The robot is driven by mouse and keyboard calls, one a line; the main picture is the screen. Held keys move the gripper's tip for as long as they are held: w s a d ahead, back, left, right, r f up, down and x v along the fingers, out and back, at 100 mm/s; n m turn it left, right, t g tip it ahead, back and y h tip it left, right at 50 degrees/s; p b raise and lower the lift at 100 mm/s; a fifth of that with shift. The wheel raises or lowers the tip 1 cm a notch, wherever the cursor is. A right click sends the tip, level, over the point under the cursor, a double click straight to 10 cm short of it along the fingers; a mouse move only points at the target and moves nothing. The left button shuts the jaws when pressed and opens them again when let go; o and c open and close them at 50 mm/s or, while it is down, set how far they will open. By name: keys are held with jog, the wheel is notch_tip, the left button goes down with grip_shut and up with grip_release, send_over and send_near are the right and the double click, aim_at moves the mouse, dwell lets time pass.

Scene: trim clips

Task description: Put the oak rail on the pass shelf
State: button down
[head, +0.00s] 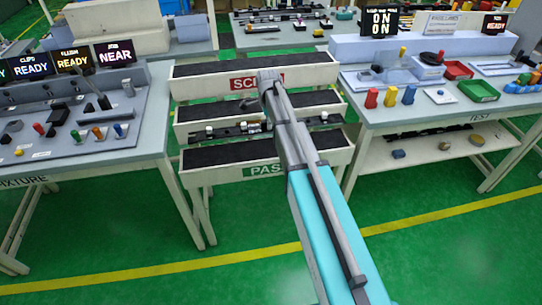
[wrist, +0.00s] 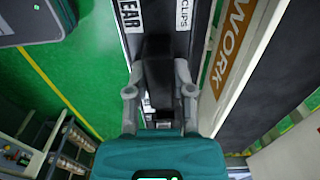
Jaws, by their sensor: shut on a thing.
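In the wrist view my gripper (wrist: 159,96) is shut on a dark piece (wrist: 158,72) between its two grey fingers. In the head view a long dark rail (head: 231,130) with pale clips lies across the front of the middle shelf, behind the end of my arm. This seems to be the held piece, but I cannot read it as oak. The pass shelf (head: 213,177) is the lowest, nearest tray, with a green PASS label. Its black top looks empty. My arm hides its right part and my fingers in the head view.
The scrap shelf (head: 200,88) stands at the back, above the middle one. The fixture table (head: 150,120) on the left and the test table (head: 370,113) on the right flank the shelves closely. A WORK label (wrist: 234,45) shows right of my gripper. Green floor in front is clear.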

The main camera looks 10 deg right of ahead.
jog(key=shift+w+a+f+b, duration=0.15)
jog(key=shift+w+f+b, duration=0.95)
jog(key=shift+f, duration=0.35)
jog(key=shift+f, duration=0.1)
jog(key=b, duration=0.6)
send_over(267, 148)
notch_tip(267, 148, down, 6)
jog(key=shift+s+f, duration=0.1)
jog(key=shift+f+b, duration=1.8)
jog(key=shift+b, duration=0.05)
jog(key=shift+f, duration=0.1)
jog(key=shift+c, duration=2.4)
grip_release()
